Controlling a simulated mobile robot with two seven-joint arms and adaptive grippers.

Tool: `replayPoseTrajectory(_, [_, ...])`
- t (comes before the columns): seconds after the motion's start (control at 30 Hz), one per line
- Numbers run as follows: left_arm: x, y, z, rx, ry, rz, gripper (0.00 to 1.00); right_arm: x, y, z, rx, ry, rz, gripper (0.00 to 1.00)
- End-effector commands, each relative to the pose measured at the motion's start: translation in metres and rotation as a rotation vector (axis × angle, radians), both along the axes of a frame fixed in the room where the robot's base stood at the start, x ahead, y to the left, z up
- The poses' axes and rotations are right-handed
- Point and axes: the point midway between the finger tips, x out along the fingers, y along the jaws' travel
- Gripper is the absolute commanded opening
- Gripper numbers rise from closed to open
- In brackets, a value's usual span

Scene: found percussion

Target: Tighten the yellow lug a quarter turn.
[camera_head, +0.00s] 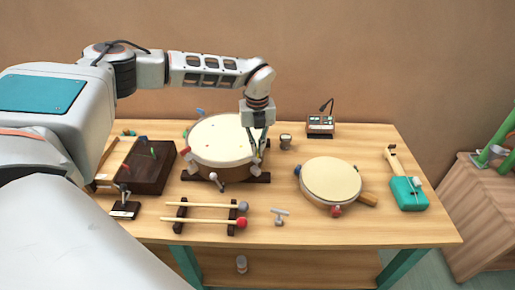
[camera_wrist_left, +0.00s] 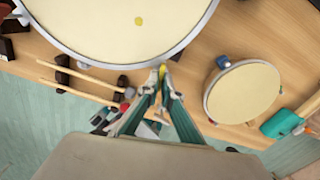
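The yellow lug (camera_wrist_left: 162,71) sits at the rim of the large round drum (camera_wrist_left: 105,25), which has a cream head and lies on dark supports. The drum also shows in the head view (camera_head: 222,138). My left gripper (camera_head: 257,157) points down at the drum's right front rim. In the left wrist view, its fingertips (camera_wrist_left: 160,82) converge with the yellow lug between them and appear shut on it. In the head view, the fingers mostly hide the lug. My right gripper is in neither view.
A smaller drum (camera_head: 331,180) stands right of the large one. Two mallets (camera_head: 205,220) lie on a rack in front, beside a grey T-shaped key (camera_head: 280,216). A dark wooden box (camera_head: 146,168) stands left, a small device (camera_head: 320,125) behind, and a teal stringed object (camera_head: 409,193) right.

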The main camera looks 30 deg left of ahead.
Motion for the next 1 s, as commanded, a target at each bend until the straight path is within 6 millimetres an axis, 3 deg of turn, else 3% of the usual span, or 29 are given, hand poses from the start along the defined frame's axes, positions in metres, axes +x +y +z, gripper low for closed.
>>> replayPoseTrajectory(0.6, [-0.0007, 0.0017, 0.0007, -0.001, -0.001, -0.563, 0.00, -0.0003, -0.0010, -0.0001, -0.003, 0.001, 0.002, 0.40])
replayPoseTrajectory(1.0, [-0.0005, 0.0024, 0.0009, 0.000, -0.001, -0.782, 0.00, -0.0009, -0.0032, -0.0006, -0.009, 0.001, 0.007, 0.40])
